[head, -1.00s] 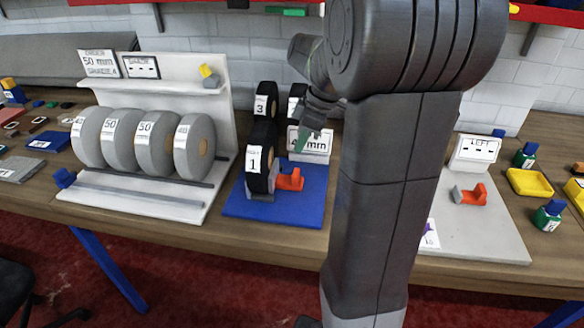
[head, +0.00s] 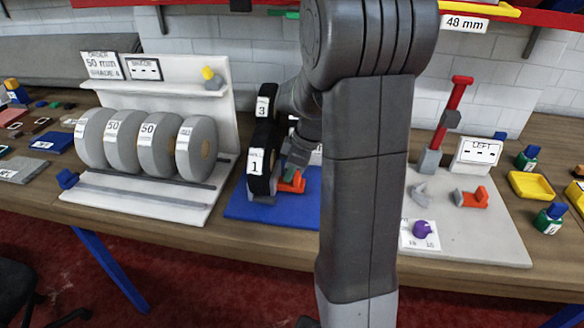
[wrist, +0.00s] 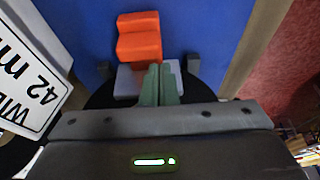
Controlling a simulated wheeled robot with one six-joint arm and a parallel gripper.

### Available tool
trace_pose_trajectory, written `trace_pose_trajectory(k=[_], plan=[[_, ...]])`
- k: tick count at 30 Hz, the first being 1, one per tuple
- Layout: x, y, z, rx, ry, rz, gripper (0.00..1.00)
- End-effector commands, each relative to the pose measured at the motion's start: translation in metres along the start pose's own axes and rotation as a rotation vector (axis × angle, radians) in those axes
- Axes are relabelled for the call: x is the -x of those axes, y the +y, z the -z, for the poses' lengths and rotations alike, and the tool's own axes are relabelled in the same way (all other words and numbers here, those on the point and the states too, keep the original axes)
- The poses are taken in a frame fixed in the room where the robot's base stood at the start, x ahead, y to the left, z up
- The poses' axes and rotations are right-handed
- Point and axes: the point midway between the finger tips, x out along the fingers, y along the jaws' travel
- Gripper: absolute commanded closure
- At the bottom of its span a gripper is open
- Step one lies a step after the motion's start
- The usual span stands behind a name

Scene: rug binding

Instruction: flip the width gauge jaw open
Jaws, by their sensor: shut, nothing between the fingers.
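My gripper (head: 290,168) is low over the blue mat, beside the orange block (head: 294,183) and the black roll labelled 1 (head: 260,172). In the wrist view its green fingers (wrist: 160,84) are together with nothing between them. They overlap the pale grey piece (wrist: 128,81) joined to the orange block (wrist: 138,38); contact cannot be told. This orange and grey fixture stands beside the white "42 mm" width card (wrist: 28,82), so it looks like the width gauge. The orange part appears to be its jaw. The black roll lies partly hidden under my gripper in the wrist view.
A roll labelled 3 (head: 266,103) stands behind roll 1. Grey rolls (head: 157,143) stand on the white rack at left. A similar orange piece (head: 472,197) and a red-handled tool (head: 448,122) are on the right board. The mat's front (head: 245,208) is clear.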

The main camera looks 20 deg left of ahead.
Motion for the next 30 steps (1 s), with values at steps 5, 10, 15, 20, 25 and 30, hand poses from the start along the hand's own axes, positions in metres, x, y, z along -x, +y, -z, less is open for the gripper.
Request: trace_pose_trajectory(k=[5,10,15,20,25,30], plan=[[0.000,0.000,0.000,0.000,0.000,0.000,1.00],[0.003,0.001,-0.012,-0.001,0.001,-0.002,1.00],[0.009,0.001,-0.030,-0.002,0.001,-0.002,1.00],[0.011,0.000,-0.031,0.000,0.000,0.000,1.00],[0.011,0.000,-0.031,0.000,-0.001,0.000,1.00],[0.018,0.000,-0.028,0.000,-0.001,-0.001,1.00]])
